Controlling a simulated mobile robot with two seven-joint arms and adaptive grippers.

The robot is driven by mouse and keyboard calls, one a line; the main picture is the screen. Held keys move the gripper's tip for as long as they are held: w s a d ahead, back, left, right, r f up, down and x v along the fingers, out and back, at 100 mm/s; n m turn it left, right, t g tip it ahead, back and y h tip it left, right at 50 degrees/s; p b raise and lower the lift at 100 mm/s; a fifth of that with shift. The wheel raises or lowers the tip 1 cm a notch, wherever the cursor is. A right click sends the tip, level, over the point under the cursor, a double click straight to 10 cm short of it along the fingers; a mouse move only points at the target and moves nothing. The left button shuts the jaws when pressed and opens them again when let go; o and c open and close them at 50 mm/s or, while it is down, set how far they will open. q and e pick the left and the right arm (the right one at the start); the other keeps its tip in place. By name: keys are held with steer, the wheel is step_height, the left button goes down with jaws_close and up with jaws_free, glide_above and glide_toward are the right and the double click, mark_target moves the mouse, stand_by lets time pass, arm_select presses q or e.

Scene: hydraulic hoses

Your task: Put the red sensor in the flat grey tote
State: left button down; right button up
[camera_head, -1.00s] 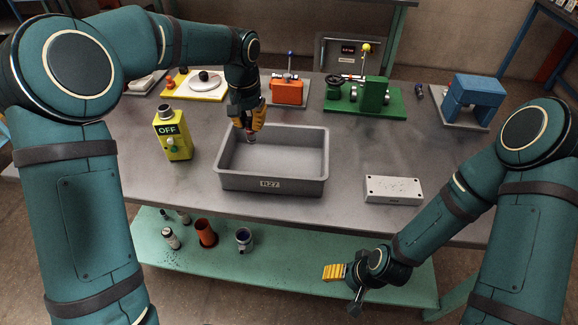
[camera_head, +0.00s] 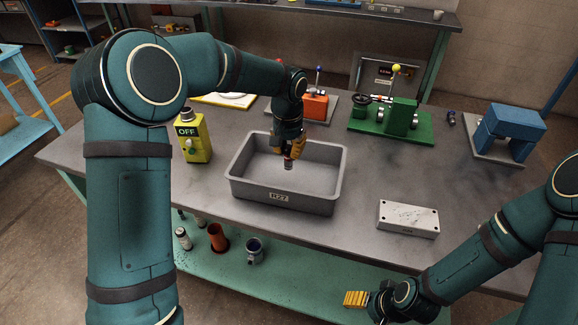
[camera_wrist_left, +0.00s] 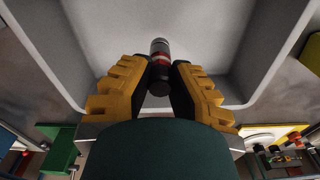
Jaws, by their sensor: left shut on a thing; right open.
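The flat grey tote (camera_head: 317,204) stands on the grey table with a small label on its front wall. My left gripper (camera_head: 289,152) is over the inside of the tote, pointing down. It is shut on the red sensor (camera_head: 288,164), a small dark cylinder with a red band. In the left wrist view the sensor (camera_wrist_left: 160,58) sits between the yellow fingers (camera_wrist_left: 160,85), with the tote's pale floor behind it. I cannot tell whether the sensor touches the floor. My right gripper (camera_head: 366,299) is open and empty, low in front of the table edge.
A yellow OFF box (camera_head: 194,140) stands left of the tote, and a white block (camera_head: 408,218) lies to its right. An orange device (camera_head: 318,107), a green fixture (camera_head: 393,120) and a blue arch (camera_head: 511,128) stand behind. A lower shelf (camera_head: 300,273) holds several cylinders.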

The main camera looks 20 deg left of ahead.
mark_target(289, 169)
arm_select(q)
steer(key=shift+f+b, duration=0.5)
steer(key=shift+f, duration=1.9)
steer(key=shift+f, duration=0.2)
steer(key=c, duration=1)
jaws_free()
steer(key=shift+c, duration=0.2)
steer(key=shift+r, duration=0.1)
steer(key=r, duration=0.4)
steer(key=r+p, duration=0.1)
steer(key=r, duration=0.3)
steer(key=r+p, duration=0.1)
steer(key=r, duration=0.3)
steer(key=shift+s+r, duration=0.1)
steer(key=shift+s, duration=0.2)
